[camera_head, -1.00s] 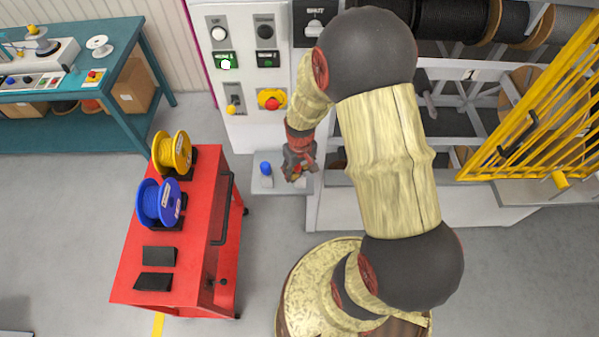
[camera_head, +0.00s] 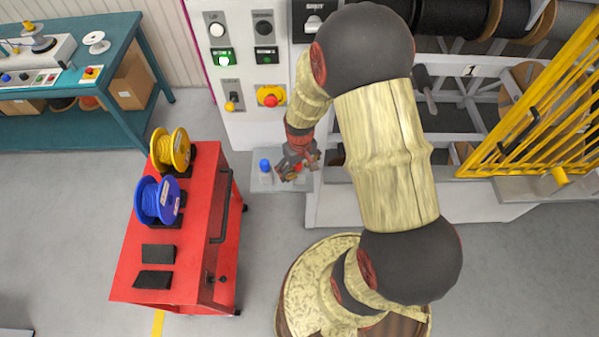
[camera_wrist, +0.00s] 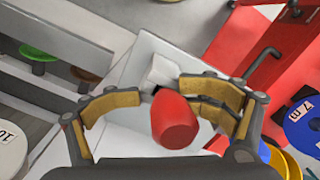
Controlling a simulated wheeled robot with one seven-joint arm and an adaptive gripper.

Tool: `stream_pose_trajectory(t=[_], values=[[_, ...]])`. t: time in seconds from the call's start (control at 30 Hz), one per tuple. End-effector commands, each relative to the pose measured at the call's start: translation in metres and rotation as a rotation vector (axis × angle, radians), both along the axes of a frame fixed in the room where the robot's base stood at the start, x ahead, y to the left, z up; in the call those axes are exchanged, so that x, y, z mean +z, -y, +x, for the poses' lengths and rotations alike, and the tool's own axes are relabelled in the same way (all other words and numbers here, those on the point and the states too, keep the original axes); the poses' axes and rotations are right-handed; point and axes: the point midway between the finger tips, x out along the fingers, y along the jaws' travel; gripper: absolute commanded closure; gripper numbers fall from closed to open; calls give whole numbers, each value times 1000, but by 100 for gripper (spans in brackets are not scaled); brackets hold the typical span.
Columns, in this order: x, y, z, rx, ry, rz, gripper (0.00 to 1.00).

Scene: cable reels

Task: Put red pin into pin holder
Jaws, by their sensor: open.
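The red pin (camera_wrist: 175,120) shows its rounded red knob between my gripper's open fingers in the wrist view, nearer the right finger. A pale grey block (camera_wrist: 161,72), possibly the pin holder, lies just beyond the knob on a light plate. Whether the pin sits in it I cannot tell, as the knob covers the join. My gripper (camera_wrist: 160,102) has its padded fingers apart around the knob. In the head view my gripper (camera_head: 300,163) is over the right part of a small grey shelf, with a bit of red among its fingers.
A blue-topped pin (camera_head: 265,165) stands on the small shelf (camera_head: 262,184) left of my gripper. A red cart (camera_head: 205,240) with a yellow reel (camera_head: 171,149) and a blue reel (camera_head: 157,200) stands farther left. The control panel (camera_head: 240,85) rises behind.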

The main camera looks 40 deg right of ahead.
Motion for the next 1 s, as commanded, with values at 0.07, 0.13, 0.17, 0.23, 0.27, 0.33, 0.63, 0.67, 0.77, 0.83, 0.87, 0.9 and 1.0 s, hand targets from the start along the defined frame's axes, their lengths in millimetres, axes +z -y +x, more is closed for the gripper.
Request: stream_pose_trajectory(t=[0.07,0.13,0.17,0.23,0.27,0.33,0.63,0.67,0.77,0.83,0.87,0.9,1.0], values=[[0,0,0,0,0,0,18],[0,0,0,0,0,0,18],[0,0,0,0,0,0,18],[0,0,0,0,0,0,18],[0,0,0,0,0,0,18],[0,0,0,0,0,0,18],[17,1,2,0,5,-1,18],[22,1,2,0,5,-1,18],[41,0,1,0,6,-1,18],[56,0,1,0,6,-1,18],[63,0,1,0,7,-2,18],[71,0,0,0,6,-1,18],[89,0,-1,0,5,-1,18]])
